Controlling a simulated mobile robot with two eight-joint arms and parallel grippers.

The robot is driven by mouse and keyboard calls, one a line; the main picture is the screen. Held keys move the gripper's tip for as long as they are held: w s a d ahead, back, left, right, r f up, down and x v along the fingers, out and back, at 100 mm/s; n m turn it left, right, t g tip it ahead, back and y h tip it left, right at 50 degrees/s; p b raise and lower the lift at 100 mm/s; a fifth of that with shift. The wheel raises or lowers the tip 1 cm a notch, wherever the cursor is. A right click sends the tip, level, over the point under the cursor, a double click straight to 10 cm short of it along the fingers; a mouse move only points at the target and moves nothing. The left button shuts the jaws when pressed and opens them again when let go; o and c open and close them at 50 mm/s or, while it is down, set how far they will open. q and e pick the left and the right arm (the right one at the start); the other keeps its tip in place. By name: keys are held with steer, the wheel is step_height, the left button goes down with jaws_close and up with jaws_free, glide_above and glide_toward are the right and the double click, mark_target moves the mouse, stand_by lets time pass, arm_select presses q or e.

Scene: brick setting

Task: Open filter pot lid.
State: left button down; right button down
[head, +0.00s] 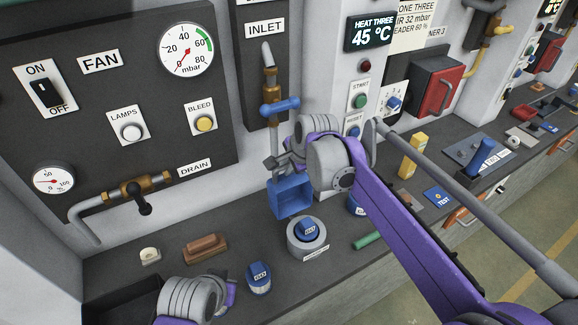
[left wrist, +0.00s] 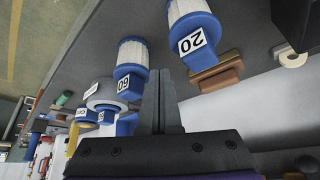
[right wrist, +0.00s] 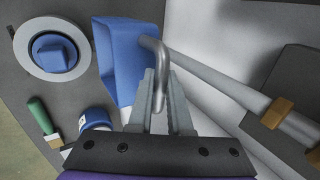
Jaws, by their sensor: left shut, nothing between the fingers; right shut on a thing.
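The filter pot (head: 291,197) is a blue box below the inlet pipe in the head view. Its blue wall fills the upper middle of the right wrist view (right wrist: 128,65), where a grey pipe meets it. My right gripper (head: 277,164) is beside the pot's top. In the right wrist view its fingers (right wrist: 160,95) are shut on a curved metal handle (right wrist: 153,45) next to the pot. I cannot tell a separate lid or how far it is open. My left gripper (head: 232,291) is shut and empty low over the bench, also seen in the left wrist view (left wrist: 160,85).
Filter cartridges with blue caps stand on the dark bench, one (head: 258,278) near my left gripper. A grey ring with a blue cap (head: 308,232) sits below the pot. A brown block (head: 206,248) lies left. A blue valve handle (head: 280,106) is on the pipe above.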

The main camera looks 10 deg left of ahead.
stand_by(0.3)
steer(key=c, duration=0.8)
jaws_free()
steer(key=shift+c, duration=0.2)
steer(key=v, duration=1.1)
